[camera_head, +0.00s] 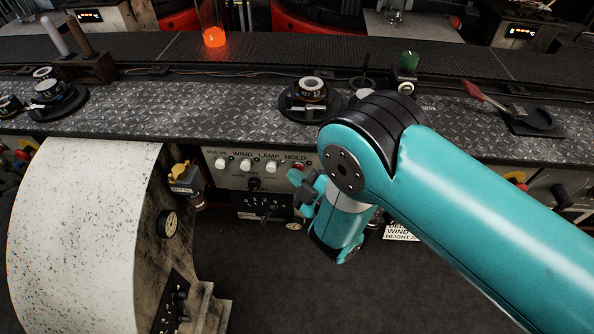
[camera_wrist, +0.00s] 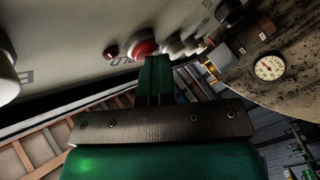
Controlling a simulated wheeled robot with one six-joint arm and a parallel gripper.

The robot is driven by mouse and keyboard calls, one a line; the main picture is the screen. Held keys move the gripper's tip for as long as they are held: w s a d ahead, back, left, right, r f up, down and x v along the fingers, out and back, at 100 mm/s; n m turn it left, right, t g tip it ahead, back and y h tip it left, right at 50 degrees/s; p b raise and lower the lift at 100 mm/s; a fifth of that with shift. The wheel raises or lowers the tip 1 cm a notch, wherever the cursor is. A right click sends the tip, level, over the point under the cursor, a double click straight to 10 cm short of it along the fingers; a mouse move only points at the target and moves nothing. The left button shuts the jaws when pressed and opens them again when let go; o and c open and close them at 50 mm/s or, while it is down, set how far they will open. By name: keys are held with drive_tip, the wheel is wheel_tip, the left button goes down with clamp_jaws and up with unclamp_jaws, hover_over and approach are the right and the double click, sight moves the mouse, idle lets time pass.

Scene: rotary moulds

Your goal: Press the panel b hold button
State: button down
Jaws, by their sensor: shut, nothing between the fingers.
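The control panel (camera_head: 232,178) is on the front of the bench, with the labels PULSE, WIND, LAMP and HOLD. The red HOLD button (camera_head: 298,166) is at the panel's right end, partly hidden by my arm. In the wrist view the red button (camera_wrist: 143,47) sits just beyond my fingertips. My gripper (camera_wrist: 154,58) is shut and empty, with its tips overlapping the button's lower right edge. I cannot tell whether they touch it. In the head view my gripper (camera_head: 297,178) is just below the button.
White buttons (camera_head: 245,164) stand left of the red one. A small dark red lamp (camera_wrist: 110,52) is beside it in the wrist view. A large white drum (camera_head: 80,235) with a gauge (camera_head: 167,223) stands left of the panel. A white sign (camera_head: 400,232) hangs lower right.

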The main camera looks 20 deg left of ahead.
drive_tip(key=shift+w+d+r, duration=0.1)
drive_tip(key=shift+d+r, duration=0.05)
drive_tip(key=shift+r, duration=0.05)
drive_tip(key=shift+f, duration=0.1)
drive_tip(key=s+d+b, duration=0.1)
drive_tip(key=s+b, duration=0.5)
drive_tip(key=shift+s+b, duration=0.15)
drive_tip(key=shift+b, duration=0.25)
